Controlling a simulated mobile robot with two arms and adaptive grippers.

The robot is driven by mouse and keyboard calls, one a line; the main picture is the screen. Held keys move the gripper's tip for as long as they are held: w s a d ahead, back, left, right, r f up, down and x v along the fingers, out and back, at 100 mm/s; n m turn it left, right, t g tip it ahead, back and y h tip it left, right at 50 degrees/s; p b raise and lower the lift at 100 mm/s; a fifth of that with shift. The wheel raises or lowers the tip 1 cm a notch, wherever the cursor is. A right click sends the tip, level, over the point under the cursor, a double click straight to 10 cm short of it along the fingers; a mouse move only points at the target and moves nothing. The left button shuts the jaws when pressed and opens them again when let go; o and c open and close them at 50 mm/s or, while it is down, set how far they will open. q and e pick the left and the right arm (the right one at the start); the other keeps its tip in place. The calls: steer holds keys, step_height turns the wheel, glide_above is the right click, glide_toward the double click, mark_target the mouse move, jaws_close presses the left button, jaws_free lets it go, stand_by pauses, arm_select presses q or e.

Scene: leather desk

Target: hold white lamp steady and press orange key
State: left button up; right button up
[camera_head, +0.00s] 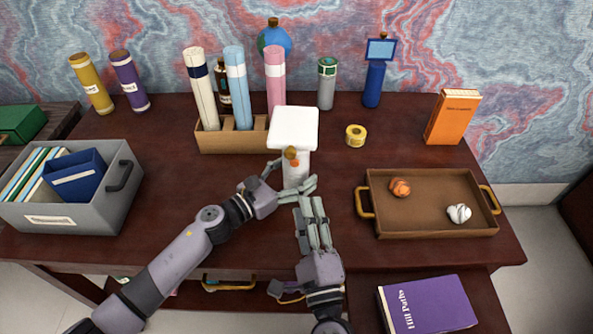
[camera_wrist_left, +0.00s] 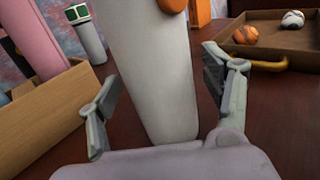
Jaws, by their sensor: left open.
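The white lamp (camera_head: 296,128) stands upright on the desk, with a broad square white head above a white post. The orange key (camera_head: 295,163) is on the front of its post, below a brown round knob. My left gripper (camera_head: 291,178) is open, with its fingers on either side of the lower post. In the left wrist view the lamp's post (camera_wrist_left: 152,75) stands between the open fingers, with visible gaps, and the orange key (camera_wrist_left: 173,5) shows at the top edge. My right gripper (camera_head: 310,203) is just in front of the lamp, fingers pointing toward it, apart from the key; its opening is unclear.
A wooden holder (camera_head: 223,141) with rolled tubes stands behind left of the lamp. A brown tray (camera_head: 430,190) with two crumpled balls lies right. A grey file box (camera_head: 110,215) stands left. Yellow tape (camera_head: 356,135) and an orange book (camera_head: 453,117) stand behind right.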

arm_select(q)
steer(key=shift+w+d, duration=0.2)
steer(key=shift+d, duration=0.05)
steer(key=shift+c, duration=0.3)
steer(key=c, duration=1.6)
arm_select(e)
jaws_close()
steer(key=shift+r, duration=0.1)
stand_by(0.7)
